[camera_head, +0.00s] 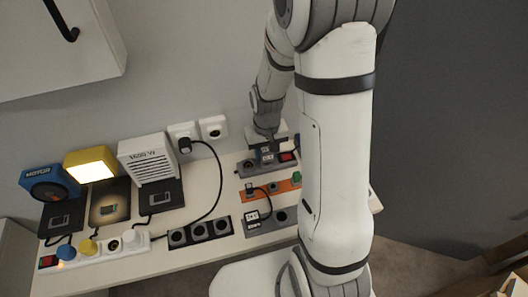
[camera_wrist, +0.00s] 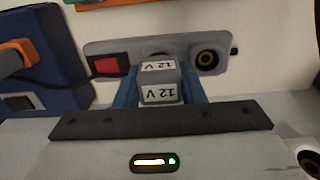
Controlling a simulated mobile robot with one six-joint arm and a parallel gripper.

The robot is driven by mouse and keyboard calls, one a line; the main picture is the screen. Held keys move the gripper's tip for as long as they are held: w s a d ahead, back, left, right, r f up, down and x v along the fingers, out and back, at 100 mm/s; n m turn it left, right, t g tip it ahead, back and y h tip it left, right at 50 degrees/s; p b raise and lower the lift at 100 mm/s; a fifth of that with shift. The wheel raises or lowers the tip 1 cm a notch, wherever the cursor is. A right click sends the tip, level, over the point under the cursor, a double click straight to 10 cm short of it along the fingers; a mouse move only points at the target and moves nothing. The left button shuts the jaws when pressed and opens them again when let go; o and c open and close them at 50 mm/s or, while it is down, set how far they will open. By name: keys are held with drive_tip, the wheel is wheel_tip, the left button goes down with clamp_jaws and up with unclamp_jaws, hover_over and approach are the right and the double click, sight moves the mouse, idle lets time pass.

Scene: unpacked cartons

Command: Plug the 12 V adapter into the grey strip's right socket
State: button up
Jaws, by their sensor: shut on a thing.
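My gripper (camera_wrist: 161,88) is shut on the 12 V adapter (camera_wrist: 160,80), a grey block with two white "12 V" labels. The grey strip (camera_wrist: 124,50) lies just behind it in the wrist view. It has a red switch (camera_wrist: 108,65) at its left, a middle socket mostly hidden by the adapter, and a bare right socket (camera_wrist: 207,59). I cannot tell whether the adapter touches the strip. In the head view, my gripper (camera_head: 268,150) is over the grey strip (camera_head: 250,170) at the back of the table, with the red switch at its right.
An orange strip (camera_head: 268,191) and another grey strip (camera_head: 285,229) with a labelled adapter (camera_head: 252,217) lie nearer. A black strip (camera_head: 201,234), a white strip (camera_head: 97,252) and several devices stand left. A black cable crosses the table. My arm hides its right part.

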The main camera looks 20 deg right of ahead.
sight(267, 149)
drive_tip(key=shift+f+b, duration=0.3)
idle(0.4)
drive_tip(key=o, duration=1.3)
drive_tip(key=shift+r, duration=0.1)
drive_tip(key=shift+r, duration=0.3)
wheel_tip(267, 149, up, 8)
drive_tip(key=shift+f, duration=0.25)
drive_tip(key=s+r+t, duration=0.1)
drive_tip(key=s+r, duration=0.2)
drive_tip(key=s, duration=0.1)
drive_tip(key=s+r+t, duration=0.1)
drive_tip(key=s+r, duration=0.3)
drive_tip(key=s, duration=0.1)
drive_tip(key=s+r, duration=0.4)
drive_tip(key=s, duration=0.1)
drive_tip(key=shift+a+r+t, duration=0.25)
drive_tip(key=shift+a+t, duration=0.05)
drive_tip(key=shift+t, duration=0.1)
